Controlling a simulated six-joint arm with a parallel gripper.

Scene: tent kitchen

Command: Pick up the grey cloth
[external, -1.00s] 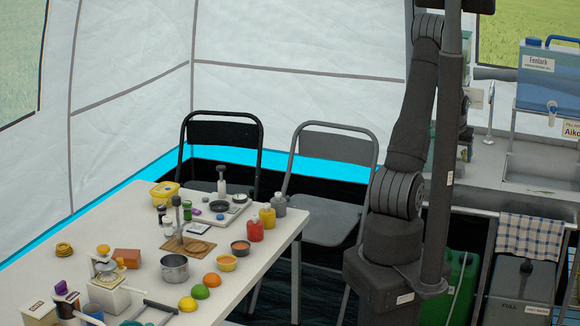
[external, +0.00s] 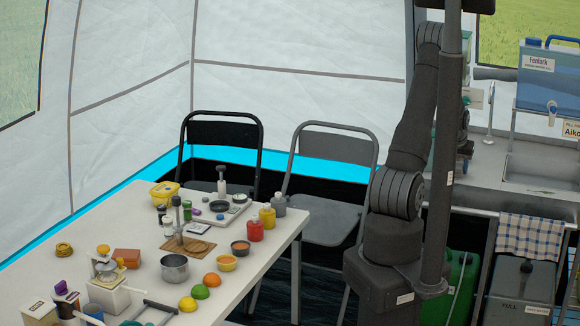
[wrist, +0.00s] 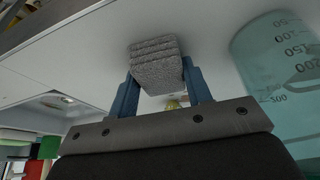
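The grey cloth (wrist: 155,62), a thick folded stack with a rough weave, is near the top middle of the wrist view. My gripper (wrist: 161,80) has two blue fingers, one at each side of the cloth. They appear to press against its sides with no clear gap, so it looks shut on the cloth. A pale surface lies behind the cloth; I cannot tell whether the cloth touches it. In the external view my gripper and the cloth do not show clearly, as my arm and a dark post cover that area.
A clear bluish measuring beaker (wrist: 275,70) stands close right of the gripper in the wrist view. A grey sink basin (external: 540,170) and a blue water container (external: 550,80) are at the right in the external view. The white table (external: 120,225) holds several kitchen things.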

